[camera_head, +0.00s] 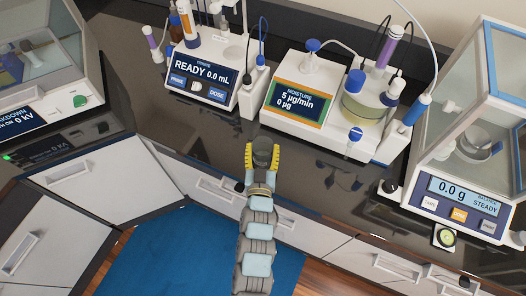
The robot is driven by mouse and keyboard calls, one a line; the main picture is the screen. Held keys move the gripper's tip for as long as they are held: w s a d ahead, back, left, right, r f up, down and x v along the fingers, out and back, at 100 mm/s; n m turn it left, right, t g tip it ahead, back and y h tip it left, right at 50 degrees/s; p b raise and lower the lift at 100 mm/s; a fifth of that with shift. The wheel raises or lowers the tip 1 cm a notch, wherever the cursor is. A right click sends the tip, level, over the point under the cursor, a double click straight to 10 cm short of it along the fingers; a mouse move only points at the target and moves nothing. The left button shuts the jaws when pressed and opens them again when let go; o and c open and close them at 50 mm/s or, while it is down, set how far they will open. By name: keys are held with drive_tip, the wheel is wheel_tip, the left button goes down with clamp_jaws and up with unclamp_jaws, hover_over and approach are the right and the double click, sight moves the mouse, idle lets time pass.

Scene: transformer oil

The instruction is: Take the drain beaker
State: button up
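I cannot pick out the drain beaker for certain in this view. A clear glass vessel with yellowish liquid (363,106) sits on the moisture meter, but I cannot tell it to be the beaker. My gripper (262,148) is near the front edge of the dark worktop, in front of the titrator and the moisture meter. Its yellow fingers stand apart. A dark rounded shape shows between them, and it looks like part of my gripper. I see no beaker in it.
The titrator (203,95), moisture meter (299,102) and balance (460,205) line the back and right of the dark worktop (215,140). A breakdown tester (45,65) stands at the left. A small round level (446,237) lies before the balance. White drawers (110,185) run below.

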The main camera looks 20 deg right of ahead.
drive_tip(key=c, duration=0.5)
drive_tip(key=shift+r+p, duration=0.6)
drive_tip(key=shift+r, duration=0.45)
drive_tip(key=shift+c, duration=0.2)
drive_tip(key=shift+s, duration=0.1)
drive_tip(key=shift+s+a+r+p, duration=0.3)
drive_tip(key=shift+s+a+p, duration=0.15)
drive_tip(key=shift+s, duration=0.95)
drive_tip(key=shift+s+a+r+p, duration=0.4)
drive_tip(key=shift+s+p, duration=0.2)
drive_tip(key=shift+s, duration=0.85)
drive_tip(key=shift+s+a+r+p, duration=0.25)
drive_tip(key=shift+s+a+p, duration=0.2)
drive_tip(key=shift+s, duration=0.95)
